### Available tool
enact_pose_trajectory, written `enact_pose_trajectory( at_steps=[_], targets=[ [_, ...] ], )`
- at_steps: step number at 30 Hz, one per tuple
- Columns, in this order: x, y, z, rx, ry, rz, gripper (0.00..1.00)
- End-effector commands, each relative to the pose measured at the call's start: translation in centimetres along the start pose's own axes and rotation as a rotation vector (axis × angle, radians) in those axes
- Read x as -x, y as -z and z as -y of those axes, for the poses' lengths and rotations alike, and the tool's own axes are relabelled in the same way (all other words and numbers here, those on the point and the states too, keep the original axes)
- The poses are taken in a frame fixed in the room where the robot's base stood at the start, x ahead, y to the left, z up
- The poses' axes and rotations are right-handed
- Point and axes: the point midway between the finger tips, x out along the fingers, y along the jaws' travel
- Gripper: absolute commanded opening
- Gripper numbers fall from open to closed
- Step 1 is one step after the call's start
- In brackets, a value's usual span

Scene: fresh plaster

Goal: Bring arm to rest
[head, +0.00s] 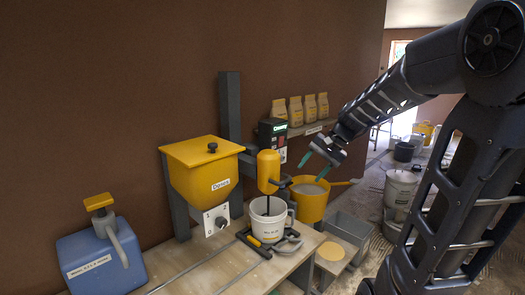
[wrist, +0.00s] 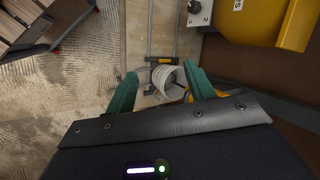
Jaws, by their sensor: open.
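My arm (head: 440,170) reaches in from the right in the head view. My gripper (head: 318,164) is open and empty, with its green fingertips apart in the air. It hangs above and to the right of a white mug-like bucket (head: 267,232) on the wooden bench. In the wrist view, the open fingers (wrist: 160,92) spread on either side of that white bucket (wrist: 163,74), which lies well beyond the fingertips. No finger touches anything that I can see.
A yellow hopper (head: 206,180) and a yellow mixer head (head: 268,172) stand at the bench's back. A blue canister (head: 101,258) is at left. A yellow bucket (head: 309,200) sits below my gripper. Several bags (head: 295,111) stand on a shelf. Grey containers (head: 347,229) are near my arm.

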Motion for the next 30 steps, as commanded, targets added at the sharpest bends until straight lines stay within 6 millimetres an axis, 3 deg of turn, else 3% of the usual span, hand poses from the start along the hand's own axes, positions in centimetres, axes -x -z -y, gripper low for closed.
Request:
enact_pose_trajectory(
  at_steps=[6,18,24,30],
  targets=[
    [2.5,-3.4,-4.3,0.167,-0.153,-0.121,0.54],
    [6.6,-7.4,-11.9,0.435,-0.412,-0.323,0.54],
    [7.5,-8.1,-13.6,0.496,-0.475,-0.370,0.54],
    [7.7,-8.1,-13.9,0.505,-0.485,-0.376,0.54]
  ],
)
